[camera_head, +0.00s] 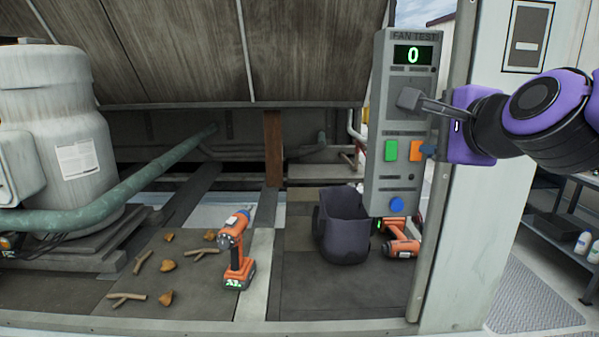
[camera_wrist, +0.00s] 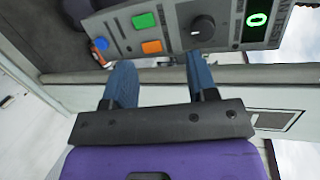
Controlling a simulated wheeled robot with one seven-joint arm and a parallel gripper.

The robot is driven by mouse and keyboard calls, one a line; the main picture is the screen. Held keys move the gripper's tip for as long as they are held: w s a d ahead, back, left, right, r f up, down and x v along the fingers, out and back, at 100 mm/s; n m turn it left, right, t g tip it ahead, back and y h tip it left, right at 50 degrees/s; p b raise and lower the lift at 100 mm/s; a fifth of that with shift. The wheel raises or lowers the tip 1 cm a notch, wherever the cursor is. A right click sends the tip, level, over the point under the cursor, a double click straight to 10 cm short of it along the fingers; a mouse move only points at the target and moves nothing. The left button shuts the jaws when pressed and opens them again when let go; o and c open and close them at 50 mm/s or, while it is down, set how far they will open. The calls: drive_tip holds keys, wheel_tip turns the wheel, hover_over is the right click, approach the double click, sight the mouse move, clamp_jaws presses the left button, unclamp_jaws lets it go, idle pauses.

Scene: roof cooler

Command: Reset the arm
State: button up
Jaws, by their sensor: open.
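My gripper (camera_head: 427,127) is at the upper right in the head view, in front of the right edge of the grey fan test panel (camera_head: 398,75). Its two blue-grey fingers also show in the wrist view (camera_wrist: 160,78), spread apart with nothing between them. The panel display (camera_head: 413,55) reads 0. The panel has a dark knob (camera_wrist: 203,28), a green button (camera_head: 391,151), an orange button (camera_head: 416,151) and a blue button (camera_head: 397,204). In the wrist view one fingertip is close to the knob; I cannot tell whether they touch.
An orange drill (camera_head: 236,250) stands on the roof deck near several twigs and stones. A dark bin (camera_head: 343,230) and another orange tool (camera_head: 401,247) are below the panel. A pale post (camera_head: 475,235) stands right of the panel. A large tank (camera_head: 55,130) is at left.

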drive_tip(key=s+d+f+n+g+h, duration=0.1)
drive_tip(key=s+d+f+n+g, duration=0.3)
drive_tip(key=s+n, duration=0.3)
drive_tip(key=s+d+f+n+g+h, duration=0.1)
drive_tip(key=s+d+f+n+g, duration=0.4)
drive_tip(key=s+n, duration=0.3)
drive_tip(key=f+n, duration=0.1)
drive_tip(key=n, duration=0.1)
drive_tip(key=shift+s+n+g, duration=0.25)
drive_tip(key=shift+n+g, duration=0.05)
drive_tip(key=shift+g, duration=0.1)
idle(2.2)
